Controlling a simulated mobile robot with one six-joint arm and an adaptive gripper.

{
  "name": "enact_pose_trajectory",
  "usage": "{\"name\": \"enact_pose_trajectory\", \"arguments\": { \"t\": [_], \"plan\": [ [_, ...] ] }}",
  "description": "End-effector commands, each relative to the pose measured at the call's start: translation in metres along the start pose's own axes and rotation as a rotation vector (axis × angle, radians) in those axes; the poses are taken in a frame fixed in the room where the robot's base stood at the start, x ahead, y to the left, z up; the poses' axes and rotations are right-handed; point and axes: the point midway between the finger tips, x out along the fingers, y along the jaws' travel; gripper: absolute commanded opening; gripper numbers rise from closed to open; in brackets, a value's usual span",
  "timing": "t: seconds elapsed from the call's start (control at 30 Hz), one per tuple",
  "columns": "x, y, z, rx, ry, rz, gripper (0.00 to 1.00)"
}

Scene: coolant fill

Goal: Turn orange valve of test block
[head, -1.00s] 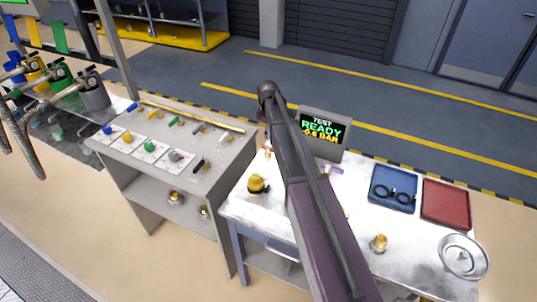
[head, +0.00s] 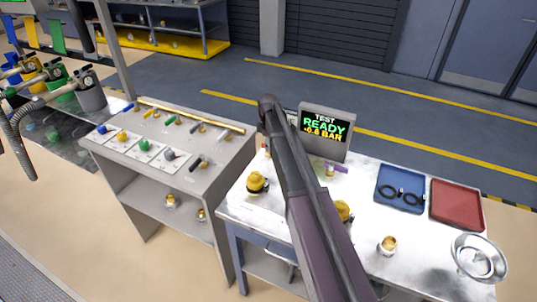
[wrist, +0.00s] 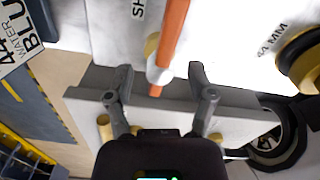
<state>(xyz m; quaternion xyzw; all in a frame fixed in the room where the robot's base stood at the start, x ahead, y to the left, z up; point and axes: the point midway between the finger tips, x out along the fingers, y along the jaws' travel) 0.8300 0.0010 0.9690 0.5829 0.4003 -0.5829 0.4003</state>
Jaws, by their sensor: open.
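In the wrist view, the orange valve lever (wrist: 174,28) runs down from the top edge on a white surface, with a pale collar and brass part beside it. My open gripper (wrist: 161,80) has one finger on each side of the lever's lower end. I cannot tell whether either finger touches it. In the head view, my arm hides the gripper and most of the test block. A small orange bit (head: 266,151) shows left of the arm. The test screen (head: 323,126) reads READY and 0.6 BAR.
A yellow-black cap (head: 256,183) and a brass fitting (head: 387,245) stand on the white table. A blue tray (head: 399,189) with black rings, a red tray (head: 456,204) and a round metal dish (head: 478,258) are on the right. A grey rack (head: 170,150) with coloured valves stands left.

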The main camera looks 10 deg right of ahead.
Motion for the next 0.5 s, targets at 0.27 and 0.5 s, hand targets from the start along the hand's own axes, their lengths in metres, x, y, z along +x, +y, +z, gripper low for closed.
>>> {"name": "enact_pose_trajectory", "arguments": {
  "t": [0.27,0.5],
  "plan": [
    [0.023,0.000,0.000,0.000,0.000,0.000,0.70],
    [0.030,0.000,0.000,0.001,0.000,0.000,0.70]
  ]
}}
